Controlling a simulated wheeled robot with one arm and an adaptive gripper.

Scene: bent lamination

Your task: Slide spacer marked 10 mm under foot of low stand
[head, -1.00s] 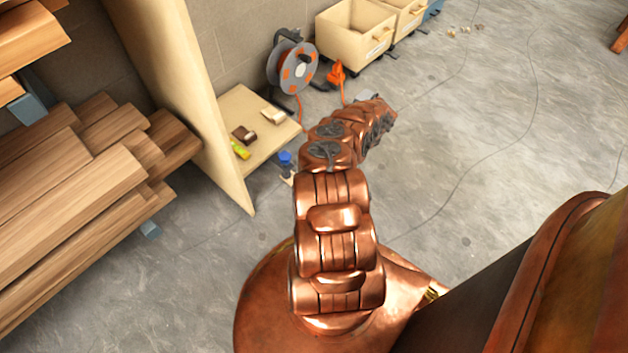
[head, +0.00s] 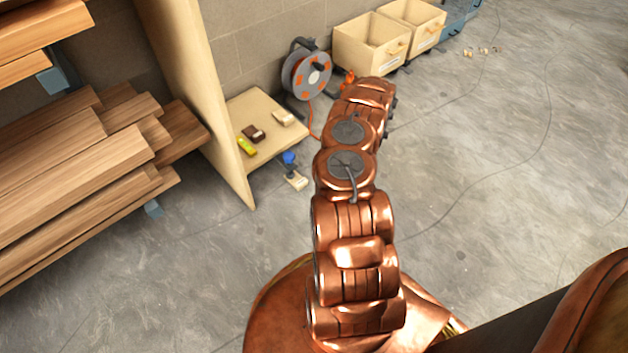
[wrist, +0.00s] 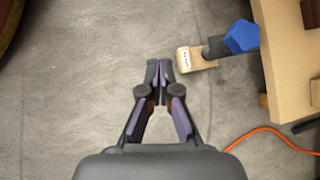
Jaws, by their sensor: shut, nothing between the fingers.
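The low stand (head: 237,111) has a pale wooden top and sits by the wall in the head view. Its edge also shows at the right of the wrist view (wrist: 278,75). A small pale wooden block (wrist: 188,64) with a white label lies on the floor beside it; the label's writing is too small to read. The block also shows in the head view (head: 297,182). A blue knob-like part (wrist: 242,37) on a dark shaft is at the block's right end; contact is unclear. My gripper (wrist: 159,68) is shut and empty, its tips just left of the block.
An orange cable (wrist: 262,131) runs on the floor near the stand. A cable reel (head: 306,75) and open bins (head: 368,50) stand by the wall. Stacked planks (head: 75,190) are at the left. Small items, including a yellow one (head: 247,147), lie on the stand.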

